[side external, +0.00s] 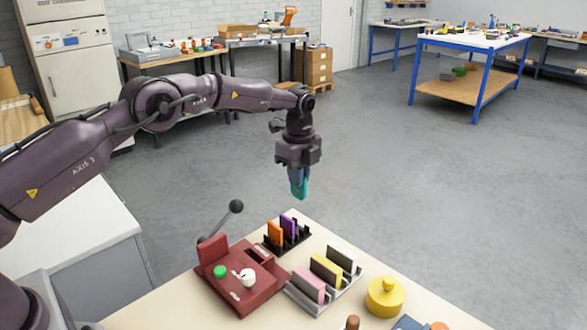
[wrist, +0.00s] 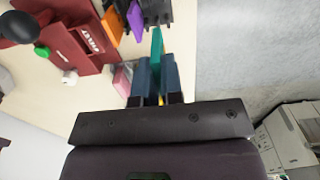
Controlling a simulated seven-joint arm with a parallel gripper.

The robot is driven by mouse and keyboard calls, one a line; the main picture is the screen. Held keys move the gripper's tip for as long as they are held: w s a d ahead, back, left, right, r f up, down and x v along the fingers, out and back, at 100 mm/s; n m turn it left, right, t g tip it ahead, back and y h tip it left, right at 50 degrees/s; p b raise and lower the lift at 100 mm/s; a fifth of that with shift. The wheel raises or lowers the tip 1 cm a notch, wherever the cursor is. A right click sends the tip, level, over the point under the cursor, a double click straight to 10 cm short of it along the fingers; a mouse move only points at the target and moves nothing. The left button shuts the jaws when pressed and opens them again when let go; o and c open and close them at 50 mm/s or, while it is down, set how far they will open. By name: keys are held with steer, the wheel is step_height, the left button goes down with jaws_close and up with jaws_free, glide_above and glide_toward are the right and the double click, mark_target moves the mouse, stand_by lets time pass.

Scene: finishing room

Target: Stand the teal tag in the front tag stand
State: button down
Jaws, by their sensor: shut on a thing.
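My gripper (side external: 298,176) is shut on the teal tag (side external: 299,190) and holds it upright in the air, above and beyond the bench's far edge in the side view. In the wrist view the teal tag (wrist: 156,45) sticks out between the two blue fingers (wrist: 157,72). A black tag stand (side external: 293,243) on the bench holds an orange tag (side external: 275,233) and a purple tag (side external: 288,226). The teal tag touches neither stand.
A dark red press (side external: 240,285) with a ball-ended lever (side external: 236,207) and a green button stands left of the stands. A yellow knobbed weight (side external: 385,297) stands right of the grey stand. Open floor lies beyond the bench (side external: 165,308).

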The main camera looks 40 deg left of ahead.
mark_target(299, 198)
steer(key=shift+f, duration=4.5)
steer(key=shift+f, duration=0.6)
steer(key=c, duration=1.5)
jaws_free()
steer(key=shift+c, duration=0.2)
steer(key=shift+r, duration=0.1)
steer(key=shift+r, duration=5.4)
